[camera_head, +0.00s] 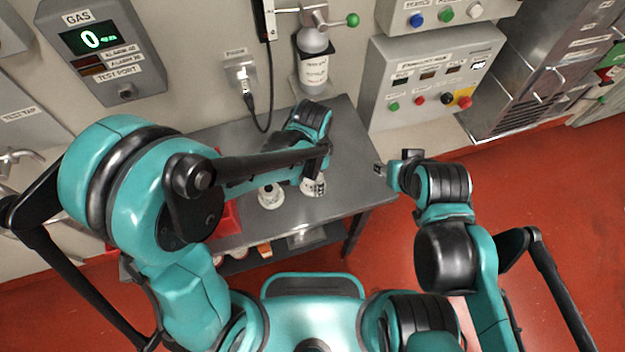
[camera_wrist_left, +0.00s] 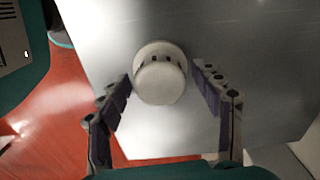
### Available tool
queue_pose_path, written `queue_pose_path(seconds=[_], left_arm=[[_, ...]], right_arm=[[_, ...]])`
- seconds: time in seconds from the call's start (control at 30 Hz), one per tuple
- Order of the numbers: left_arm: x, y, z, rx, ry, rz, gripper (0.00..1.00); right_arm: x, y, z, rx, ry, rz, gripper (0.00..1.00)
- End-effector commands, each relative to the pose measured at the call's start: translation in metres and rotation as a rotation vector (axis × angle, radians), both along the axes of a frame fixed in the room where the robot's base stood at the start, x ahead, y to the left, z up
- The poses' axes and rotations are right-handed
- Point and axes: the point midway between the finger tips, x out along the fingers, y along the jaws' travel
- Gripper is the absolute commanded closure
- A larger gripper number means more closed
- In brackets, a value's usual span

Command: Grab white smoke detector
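A white smoke detector (camera_wrist_left: 160,78), round with dark slots near its rim, sits on the grey metal table (camera_head: 352,140). In the head view, a white object (camera_head: 313,188) shows under my left gripper (camera_head: 318,172), partly hidden by the arm; it seems to be the same detector. In the left wrist view my left gripper (camera_wrist_left: 161,73) is open, with one finger on each side of the detector and small gaps between. My right gripper (camera_head: 392,172) is apart from it, to the right of the table; its opening is unclear.
Another white round object (camera_head: 271,195) stands on the table left of the gripper. A red bin (camera_head: 226,222) is at the table's left, partly hidden. A bottle (camera_head: 314,62) hangs on the back wall, and a cable (camera_head: 259,118) runs down to the table.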

Motion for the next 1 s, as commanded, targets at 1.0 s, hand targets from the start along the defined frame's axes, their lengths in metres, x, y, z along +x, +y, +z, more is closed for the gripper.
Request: queue_pose_path(seconds=[1.0], left_arm=[[0.007, -0.005, 0.04, 0.002, 0.001, 0.007, 0.87]], right_arm=[[0.0, 0.0, 0.03, 0.0, 0.0, 0.0, 0.6]])
